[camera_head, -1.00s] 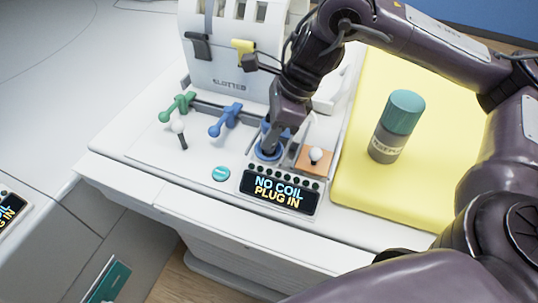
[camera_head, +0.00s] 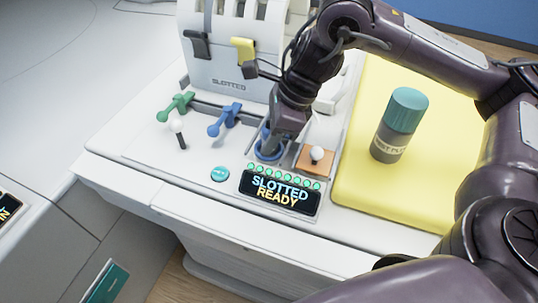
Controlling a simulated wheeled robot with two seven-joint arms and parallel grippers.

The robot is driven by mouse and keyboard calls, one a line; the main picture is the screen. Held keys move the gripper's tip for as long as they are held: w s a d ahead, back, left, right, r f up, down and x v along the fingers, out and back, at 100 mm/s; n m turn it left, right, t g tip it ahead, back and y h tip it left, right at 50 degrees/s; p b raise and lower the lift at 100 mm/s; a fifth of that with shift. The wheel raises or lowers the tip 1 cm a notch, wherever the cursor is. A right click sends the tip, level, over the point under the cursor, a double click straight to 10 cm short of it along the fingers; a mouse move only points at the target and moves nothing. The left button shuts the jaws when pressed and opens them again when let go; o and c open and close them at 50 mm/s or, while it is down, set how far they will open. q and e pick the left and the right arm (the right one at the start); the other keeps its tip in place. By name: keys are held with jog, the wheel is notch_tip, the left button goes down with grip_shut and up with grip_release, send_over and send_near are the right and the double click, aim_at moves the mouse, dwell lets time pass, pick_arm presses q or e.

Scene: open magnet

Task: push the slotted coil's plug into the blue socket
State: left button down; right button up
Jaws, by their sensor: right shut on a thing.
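The slotted coil (camera_head: 225,60) is a white block marked SLOTTED at the back of the white table. The blue socket (camera_head: 268,152) is a blue ring in the table top. My right gripper (camera_head: 272,138) points down over it, shut on the plug, which is mostly hidden by the gripper and stands at the ring. The display (camera_head: 280,190) in front reads SLOTTED READY, with a row of green lights above it. My left gripper is not in view.
A teal-capped bottle (camera_head: 400,125) stands on the yellow pad (camera_head: 365,190).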

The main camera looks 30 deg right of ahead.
jog(key=o, duration=1.1)
jog(key=p+v, duration=0.4)
jog(key=v, duration=0.4)
jog(key=shift+a+f, duration=0.1)
